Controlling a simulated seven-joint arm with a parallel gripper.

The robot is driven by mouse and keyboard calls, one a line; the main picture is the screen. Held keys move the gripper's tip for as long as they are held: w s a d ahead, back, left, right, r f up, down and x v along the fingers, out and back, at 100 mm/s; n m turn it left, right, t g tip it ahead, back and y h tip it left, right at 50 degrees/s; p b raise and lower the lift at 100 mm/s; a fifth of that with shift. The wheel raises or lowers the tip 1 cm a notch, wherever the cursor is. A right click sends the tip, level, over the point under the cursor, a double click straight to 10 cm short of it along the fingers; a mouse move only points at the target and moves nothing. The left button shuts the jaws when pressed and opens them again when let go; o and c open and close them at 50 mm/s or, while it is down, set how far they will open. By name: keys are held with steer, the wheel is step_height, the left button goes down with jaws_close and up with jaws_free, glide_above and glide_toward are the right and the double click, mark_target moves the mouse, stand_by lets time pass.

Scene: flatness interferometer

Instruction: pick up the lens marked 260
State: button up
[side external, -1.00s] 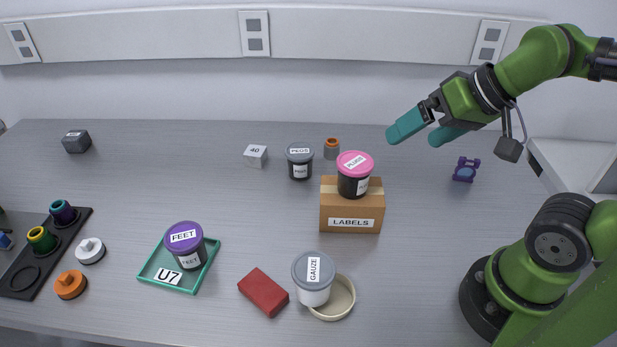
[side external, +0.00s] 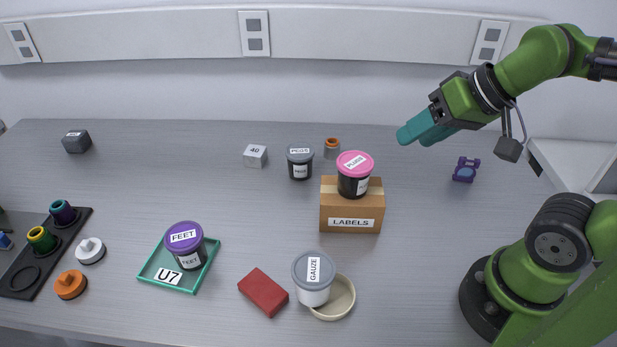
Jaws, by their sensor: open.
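I cannot read the mark 260 on anything here, so I cannot tell which thing is that lens. Lens-like round pieces in view are a purple-teal one (side external: 62,211) and a green-gold one (side external: 42,239) in a black rack (side external: 75,222) at the left. A small grey piece with an orange top (side external: 332,148) stands at the back. My gripper (side external: 413,138) with teal fingers is open and empty, in the air above the back right of the table. Its fingers partly overlap in this view. It touches nothing.
A pink-lidded jar (side external: 354,174) stands on a LABELS box (side external: 351,209). Nearby are the PEGS jar (side external: 300,162) and 40 block (side external: 255,155). In front are the FEET jar (side external: 186,246) on a green tray (side external: 149,268), a red block (side external: 264,292) and GAUZE jar (side external: 313,278).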

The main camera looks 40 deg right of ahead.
steer(key=n+g+h, duration=0.4)
steer(key=n+g, duration=0.6)
steer(key=n, duration=0.1)
glide_toward(468, 164)
steer(key=x, duration=1.2)
steer(key=shift+w+d+f, duration=0.1)
steer(key=shift+d+f, duration=0.1)
steer(key=shift+d, duration=0.2)
jaws_close()
